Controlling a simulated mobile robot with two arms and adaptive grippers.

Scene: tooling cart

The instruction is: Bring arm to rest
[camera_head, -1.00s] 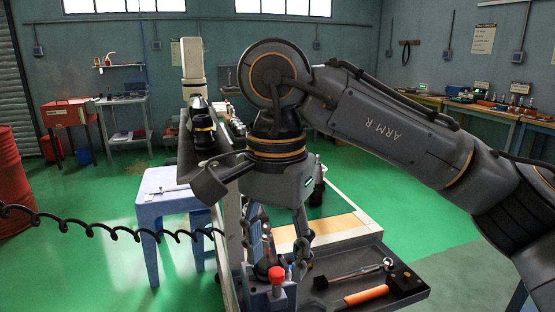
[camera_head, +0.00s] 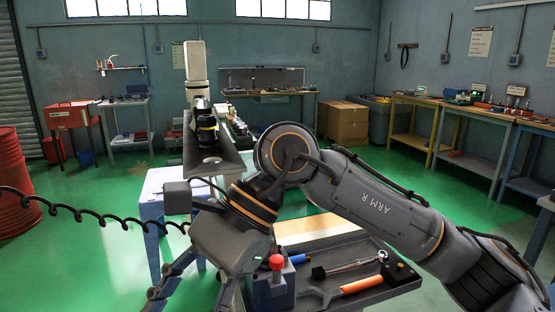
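My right arm (camera_head: 375,205), marked ARM R, comes in from the right and bends over the cart. My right gripper (camera_head: 190,297) hangs tilted down and left at the bottom of the view, left of the cart tray (camera_head: 385,296). Its two fingers are spread with nothing visible between them; their tips are close to or past the lower edge. My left gripper is out of view.
A blue-grey block with a red knob (camera_head: 277,262) stands right of the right gripper. The tray holds an orange-handled tool (camera_head: 362,285) and a metal wrench (camera_head: 350,266).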

